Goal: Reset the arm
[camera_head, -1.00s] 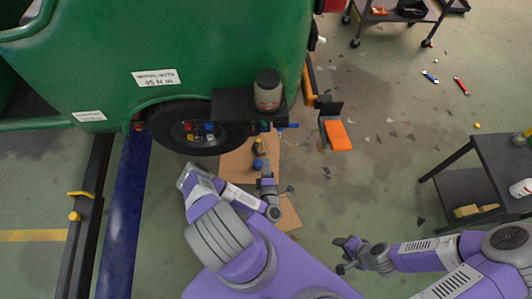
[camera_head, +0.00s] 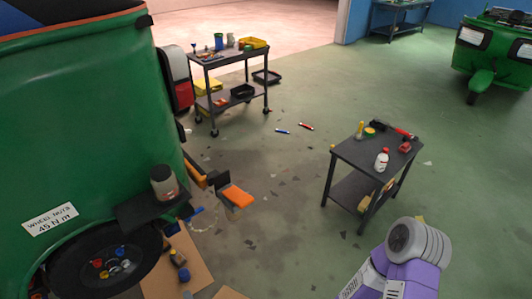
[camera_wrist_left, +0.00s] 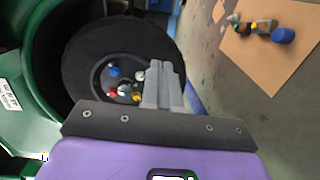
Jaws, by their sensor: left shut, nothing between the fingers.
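My left gripper (camera_wrist_left: 162,66) shows in the left wrist view, its two grey fingers together with nothing between them. It appears in front of the rickshaw's wheel (camera_wrist_left: 88,48), which has several coloured nuts on its hub. I cannot tell the exact gap to the wheel. The wheel also shows at the lower left of the head view (camera_head: 60,279), under the green rickshaw body (camera_head: 85,130). A purple and grey arm link of mine (camera_head: 405,265) rises at the lower right of the head view. Neither gripper is visible in the head view.
A cardboard sheet (camera_head: 187,258) with small items lies beside the wheel. An orange-topped part (camera_head: 236,196) stands near the rickshaw. A tool table (camera_head: 365,155) with a white bottle stands right; a cart (camera_head: 232,75) stands behind. Two pens (camera_head: 306,127) lie on open floor between them.

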